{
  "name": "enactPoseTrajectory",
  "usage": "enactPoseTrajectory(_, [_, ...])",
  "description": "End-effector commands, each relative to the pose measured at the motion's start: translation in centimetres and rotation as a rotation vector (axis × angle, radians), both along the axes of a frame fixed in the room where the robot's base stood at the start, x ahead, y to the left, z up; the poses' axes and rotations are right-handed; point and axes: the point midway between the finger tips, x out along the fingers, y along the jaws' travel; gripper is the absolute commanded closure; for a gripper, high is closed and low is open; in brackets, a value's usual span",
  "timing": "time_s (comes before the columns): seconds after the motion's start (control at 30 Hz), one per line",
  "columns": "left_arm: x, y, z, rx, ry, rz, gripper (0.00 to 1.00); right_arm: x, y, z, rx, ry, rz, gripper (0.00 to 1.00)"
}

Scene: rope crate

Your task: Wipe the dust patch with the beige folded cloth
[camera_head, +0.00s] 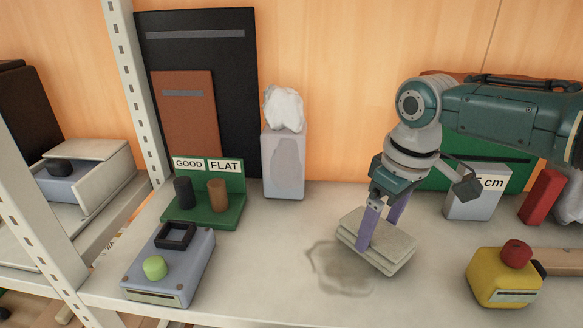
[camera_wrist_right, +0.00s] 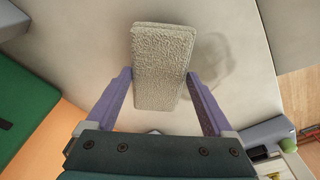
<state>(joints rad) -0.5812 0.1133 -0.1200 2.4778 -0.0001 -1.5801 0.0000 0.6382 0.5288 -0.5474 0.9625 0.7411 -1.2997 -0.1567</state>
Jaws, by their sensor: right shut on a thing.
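The beige folded cloth (camera_head: 391,252) is between the purple fingers of my right gripper (camera_head: 381,228), which is shut on it. The cloth looks tilted in the head view; I cannot tell whether its lower edge touches the shelf. The dust patch (camera_head: 338,270) is a grey-brown smudge on the pale shelf, just left of the cloth, which may hide part of it. In the right wrist view the cloth (camera_wrist_right: 160,65) stands between the fingertips of the right gripper (camera_wrist_right: 163,88), and the dust patch (camera_wrist_right: 218,62) shows faintly to its right. My left gripper is not in view.
Left of the patch are a grey-blue box with a green knob (camera_head: 170,270) and a green GOOD/FLAT stand (camera_head: 228,212). A tissue box (camera_head: 284,165) stands behind. To the right are a yellow block with a red knob (camera_head: 503,282) and a white box (camera_head: 478,203).

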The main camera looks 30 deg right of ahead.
Motion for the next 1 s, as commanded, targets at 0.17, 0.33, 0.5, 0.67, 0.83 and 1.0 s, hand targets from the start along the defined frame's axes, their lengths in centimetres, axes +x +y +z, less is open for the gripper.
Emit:
enactPoseTrajectory(0.17, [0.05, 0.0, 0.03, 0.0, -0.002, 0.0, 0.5, 0.02, 0.01, -0.09, 0.0, 0.0, 0.0, 0.58])
enactPoseTrajectory(0.33, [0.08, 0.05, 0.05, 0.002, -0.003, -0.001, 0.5, 0.02, 0.0, -0.09, 0.0, 0.0, 0.0, 0.58])
enactPoseTrajectory(0.5, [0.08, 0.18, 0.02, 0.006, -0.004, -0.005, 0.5, 0.02, 0.0, -0.13, 0.0, 0.0, 0.0, 0.58])
enactPoseTrajectory(0.67, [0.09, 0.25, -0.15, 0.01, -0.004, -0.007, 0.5, 0.01, 0.0, -0.34, 0.0, 0.0, 0.0, 0.58])
enactPoseTrajectory(0.83, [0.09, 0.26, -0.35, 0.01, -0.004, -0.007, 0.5, 0.01, 0.0, -0.61, 0.0, 0.0, 0.0, 0.58])
enactPoseTrajectory(1.0, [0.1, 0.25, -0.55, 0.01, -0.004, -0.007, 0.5, 0.01, 0.01, -0.87, 0.0, 0.0, 0.0, 0.58])
